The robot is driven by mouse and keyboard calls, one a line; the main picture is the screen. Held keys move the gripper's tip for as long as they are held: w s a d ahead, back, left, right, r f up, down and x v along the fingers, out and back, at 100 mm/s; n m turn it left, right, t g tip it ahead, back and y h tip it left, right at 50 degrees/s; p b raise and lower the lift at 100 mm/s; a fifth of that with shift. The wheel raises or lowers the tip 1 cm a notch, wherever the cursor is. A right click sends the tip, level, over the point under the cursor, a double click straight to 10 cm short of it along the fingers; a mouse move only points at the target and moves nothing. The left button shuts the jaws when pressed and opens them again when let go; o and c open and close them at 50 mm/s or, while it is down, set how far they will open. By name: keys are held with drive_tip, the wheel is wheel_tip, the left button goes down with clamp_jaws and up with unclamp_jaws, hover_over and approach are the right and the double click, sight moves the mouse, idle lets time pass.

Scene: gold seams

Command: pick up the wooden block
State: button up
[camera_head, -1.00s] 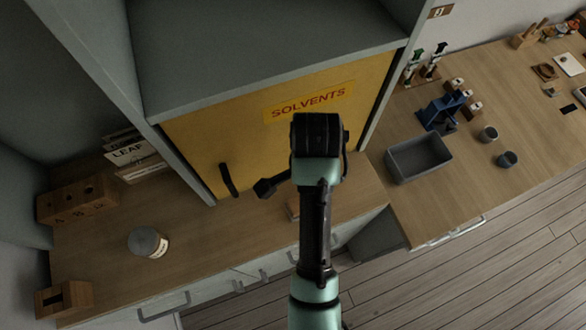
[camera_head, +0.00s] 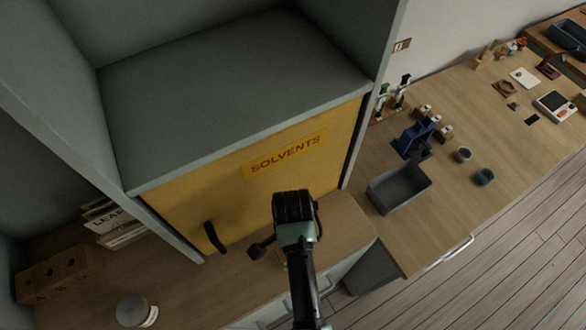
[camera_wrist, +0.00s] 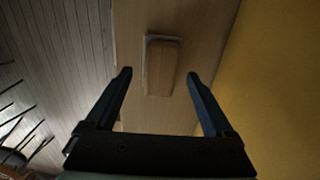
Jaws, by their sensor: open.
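The wooden block (camera_wrist: 162,70) lies on the wooden bench top in the wrist view, long side running up the picture, with a pale rim around its upper end. My gripper (camera_wrist: 159,75) is open and empty. Its two dark fingers point toward the block, one on each side of it in the picture, and I see no contact. How far the block is beyond the fingertips is hard to tell. In the head view my arm covers the area around the block, and the fingers are not clearly seen.
The yellow solvents cabinet door (camera_head: 190,215) stands beside the bench, with a dark handle (camera_head: 214,238). A lidded tin (camera_head: 132,310) stands at lower left.

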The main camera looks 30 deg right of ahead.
drive_tip(key=shift+f, duration=1.5)
clamp_jaws()
